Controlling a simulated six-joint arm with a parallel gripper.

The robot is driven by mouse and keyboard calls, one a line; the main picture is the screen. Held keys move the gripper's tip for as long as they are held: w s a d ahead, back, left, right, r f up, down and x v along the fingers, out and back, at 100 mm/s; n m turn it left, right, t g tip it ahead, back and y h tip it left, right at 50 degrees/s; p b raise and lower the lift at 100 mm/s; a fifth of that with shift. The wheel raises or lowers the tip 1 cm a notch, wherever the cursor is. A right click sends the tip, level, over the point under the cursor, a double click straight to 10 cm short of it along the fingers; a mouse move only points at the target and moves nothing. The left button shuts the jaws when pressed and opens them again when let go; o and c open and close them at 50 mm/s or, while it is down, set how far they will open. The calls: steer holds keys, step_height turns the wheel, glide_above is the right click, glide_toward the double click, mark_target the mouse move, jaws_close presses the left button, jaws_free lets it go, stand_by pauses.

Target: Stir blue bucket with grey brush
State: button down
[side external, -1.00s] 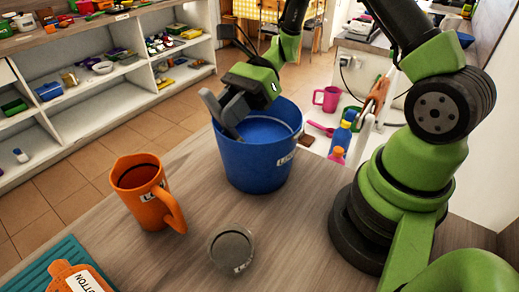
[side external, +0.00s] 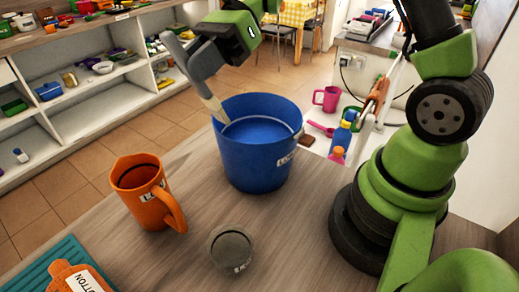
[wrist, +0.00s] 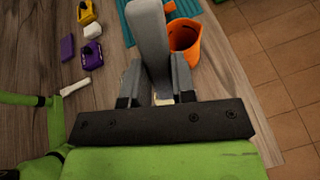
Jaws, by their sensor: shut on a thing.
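The blue bucket (side external: 262,160) stands upright on the wooden table in the side view, with a label on its right side. My gripper (side external: 196,62) is above and left of the bucket's rim, shut on the grey brush (side external: 174,46). The brush is tilted, with its grey handle end up to the left and its pale lower end (side external: 214,106) at the bucket's left rim. I cannot tell how far the tip is inside the bucket. In the wrist view the brush handle (wrist: 149,35) rises between the fingers of my gripper (wrist: 156,82). The bucket is not visible there.
An orange mug (side external: 143,190) stands left of the bucket, and a small grey round container (side external: 231,248) is in front. A teal mat (side external: 45,262) with an orange item lies at the lower left. Purple and yellow items (wrist: 90,55) lie across the table.

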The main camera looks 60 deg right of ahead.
mark_target(177, 38)
steer(key=shift+r, duration=0.15)
steer(key=shift+r, duration=2.5)
